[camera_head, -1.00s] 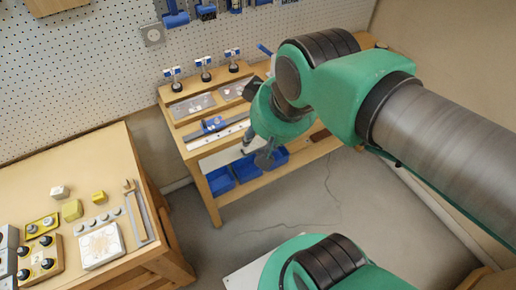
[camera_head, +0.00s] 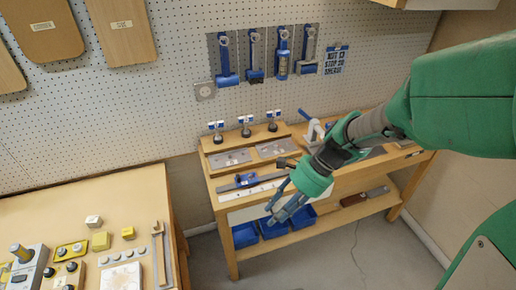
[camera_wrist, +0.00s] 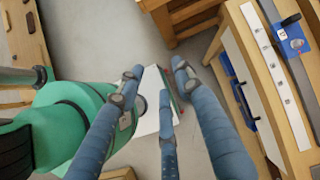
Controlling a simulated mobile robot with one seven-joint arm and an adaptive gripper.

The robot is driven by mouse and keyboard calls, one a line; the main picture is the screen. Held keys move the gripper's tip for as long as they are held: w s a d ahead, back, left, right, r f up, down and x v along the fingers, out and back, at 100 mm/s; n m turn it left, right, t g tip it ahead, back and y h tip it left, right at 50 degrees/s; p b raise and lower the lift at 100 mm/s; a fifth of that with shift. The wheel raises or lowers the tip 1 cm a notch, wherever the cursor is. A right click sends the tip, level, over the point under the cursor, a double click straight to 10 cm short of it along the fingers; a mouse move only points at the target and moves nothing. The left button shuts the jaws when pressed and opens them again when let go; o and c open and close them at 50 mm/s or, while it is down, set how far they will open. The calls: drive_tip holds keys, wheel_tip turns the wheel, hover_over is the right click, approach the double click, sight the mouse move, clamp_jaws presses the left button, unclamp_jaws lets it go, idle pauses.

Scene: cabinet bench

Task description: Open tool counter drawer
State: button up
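The tool counter (camera_head: 228,205) is a wooden bench against the pegboard wall. A pale panel (camera_head: 246,213) shows under its top at the front; I cannot tell for sure whether it is the drawer front. My gripper (camera_head: 280,208) is in front of the counter's front edge, pointing down and left, and covers part of that front. In the wrist view, the fingers of my gripper (camera_wrist: 160,82) are spread with nothing between them. The counter (camera_wrist: 262,75) lies at the right there, apart from the fingers, with a long pale strip along its side.
Blue bins (camera_head: 272,226) and a wooden-handled tool (camera_head: 365,196) sit on the lower shelf. A blue-ended rail tool (camera_head: 247,179) lies on top. A second wooden table (camera_head: 80,215) with blocks and knobs stands at left. Floor in front of the counter is clear.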

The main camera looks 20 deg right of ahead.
drive_tip(key=w+d+f+m+t+y+p, duration=0.2)
drive_tip(key=w+d+f+m+t+y, duration=0.15)
drive_tip(key=f+m, duration=0.4)
drive_tip(key=w+d+f+m+t+y+p, duration=0.25)
drive_tip(key=w+d+f+m, duration=0.2)
drive_tip(key=m, duration=0.65)
drive_tip(key=s+d+f+m+t+h+p, duration=0.1)
drive_tip(key=s+d+f+m+t+h, duration=0.1)
drive_tip(key=d+f+m, duration=0.4)
drive_tip(key=s+d+f+m+t+h, duration=0.1)
drive_tip(key=d+f+m+t+h, duration=0.3)
drive_tip(key=f+m, duration=0.6)
drive_tip(key=shift+s+d+f+m+t+h+p, duration=0.15)
drive_tip(key=shift+s+d+m+t+h+p, duration=0.2)
drive_tip(key=shift+d+m+t, duration=0.55)
drive_tip(key=shift+w+n+t, duration=0.15)
drive_tip(key=shift+n+t, duration=0.1)
drive_tip(key=shift+t, duration=0.05)
drive_tip(key=b+x, duration=0.1)
drive_tip(key=x, duration=1.2)
drive_tip(key=shift+w+b, duration=0.2)
drive_tip(key=shift+b, duration=0.2)
drive_tip(key=shift+a, duration=0.1)
drive_tip(key=shift+c, duration=0.5)
clamp_jaws()
